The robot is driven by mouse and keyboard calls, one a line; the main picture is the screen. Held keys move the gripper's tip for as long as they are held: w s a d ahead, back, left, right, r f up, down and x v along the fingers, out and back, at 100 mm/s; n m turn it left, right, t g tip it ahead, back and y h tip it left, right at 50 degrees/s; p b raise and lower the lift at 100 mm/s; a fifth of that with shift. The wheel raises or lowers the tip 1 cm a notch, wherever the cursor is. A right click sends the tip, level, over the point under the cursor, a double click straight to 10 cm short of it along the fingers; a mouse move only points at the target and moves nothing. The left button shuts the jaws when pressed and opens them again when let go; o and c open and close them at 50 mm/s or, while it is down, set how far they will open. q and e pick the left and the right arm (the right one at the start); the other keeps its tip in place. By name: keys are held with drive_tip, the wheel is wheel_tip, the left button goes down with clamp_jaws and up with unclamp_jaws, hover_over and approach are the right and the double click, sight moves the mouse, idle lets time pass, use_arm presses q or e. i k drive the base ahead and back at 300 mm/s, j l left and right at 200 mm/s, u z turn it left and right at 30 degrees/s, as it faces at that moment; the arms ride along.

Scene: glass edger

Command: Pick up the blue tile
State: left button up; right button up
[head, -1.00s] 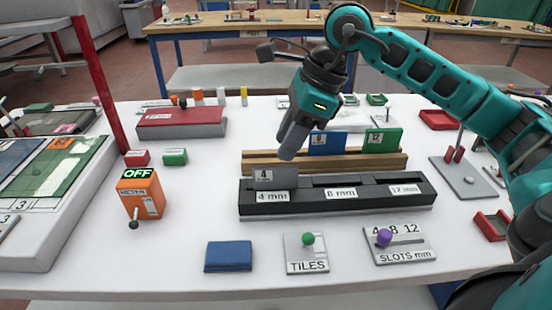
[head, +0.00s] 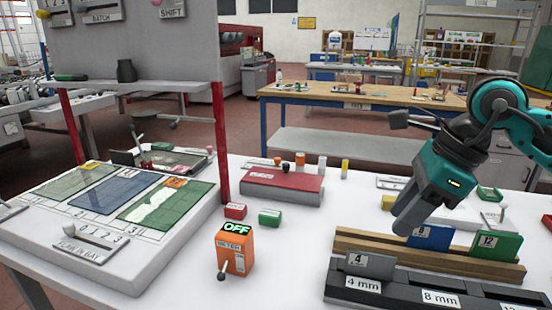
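A blue tile marked 8 (head: 432,237) stands upright in the wooden rack (head: 350,242), partly behind my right gripper's fingers in this view. A green tile marked 12 (head: 496,245) stands to its right in the same rack. A grey tile marked 4 (head: 370,264) stands in the 4 mm slot of the black slotted block (head: 390,289). My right gripper (head: 405,220) hangs over the rack, its fingertips pointing down and left, by the blue tile's upper left. Its fingers overlap in this view, so any gap is hidden. My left gripper is out of view.
An orange box reading OFF (head: 234,250) with a lever stands on the white table. A red case (head: 283,184) lies behind it. At left, a raised white board (head: 60,225) carries green and blue panels beside a red post (head: 221,145).

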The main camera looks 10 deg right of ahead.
sight(430, 237)
drive_tip(key=k, duration=1)
